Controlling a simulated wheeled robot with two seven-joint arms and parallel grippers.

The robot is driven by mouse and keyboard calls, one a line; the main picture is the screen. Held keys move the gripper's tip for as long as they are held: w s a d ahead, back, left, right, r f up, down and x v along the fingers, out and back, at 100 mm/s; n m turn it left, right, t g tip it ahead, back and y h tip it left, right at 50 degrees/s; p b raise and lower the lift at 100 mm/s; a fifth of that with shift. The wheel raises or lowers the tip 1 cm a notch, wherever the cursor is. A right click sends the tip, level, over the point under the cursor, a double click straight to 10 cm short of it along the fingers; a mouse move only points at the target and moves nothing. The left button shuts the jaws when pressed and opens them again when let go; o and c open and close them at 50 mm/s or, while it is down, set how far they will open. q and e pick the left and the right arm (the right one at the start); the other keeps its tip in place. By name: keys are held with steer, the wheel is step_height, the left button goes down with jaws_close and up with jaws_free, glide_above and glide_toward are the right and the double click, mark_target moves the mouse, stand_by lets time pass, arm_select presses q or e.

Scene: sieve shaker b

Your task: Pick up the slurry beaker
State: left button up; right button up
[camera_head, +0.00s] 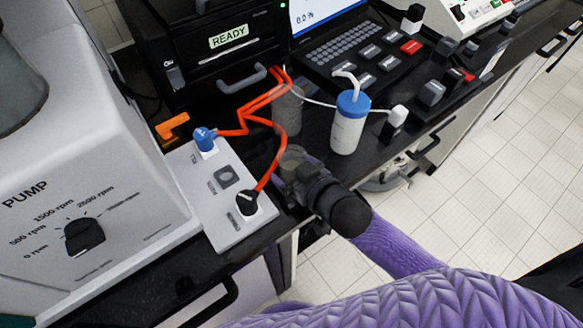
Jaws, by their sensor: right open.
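A grey, see-through cylinder (288,112), which looks like the slurry beaker, stands on the black bench in front of the black READY machine. Orange cables pass across and beside it, hiding part of it. My right gripper (284,164) is at the end of the purple arm coming in from the lower right. It is open and sits low over the bench's front part, just nearer than the cylinder. Its fingertips are small and partly hidden, and I see nothing held in it. My left gripper is not in view.
A white wash bottle (348,124) with a blue cap stands close right of the cylinder. Left are a white socket panel (218,190) with orange cables and the pump (90,200). Behind are the READY machine (215,50) and a keyboard (345,43). Tiled floor lies right.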

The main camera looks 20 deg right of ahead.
steer(key=shift+w, duration=0.1)
steer(key=c, duration=1.2)
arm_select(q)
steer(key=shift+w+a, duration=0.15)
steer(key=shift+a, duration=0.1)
arm_select(e)
steer(key=shift+o, duration=0.2)
steer(key=shift+r+p, duration=0.3)
steer(key=shift+r, duration=0.15)
step_height(320, 180, up, 9)
steer(key=p, duration=0.4)
arm_select(q)
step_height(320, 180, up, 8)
steer(key=p, duration=0.3)
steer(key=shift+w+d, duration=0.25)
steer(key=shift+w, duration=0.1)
arm_select(e)
steer(key=w+a+f, duration=0.1)
steer(key=w+a, duration=0.7)
steer(key=w, duration=0.1)
steer(key=shift+a, duration=0.3)
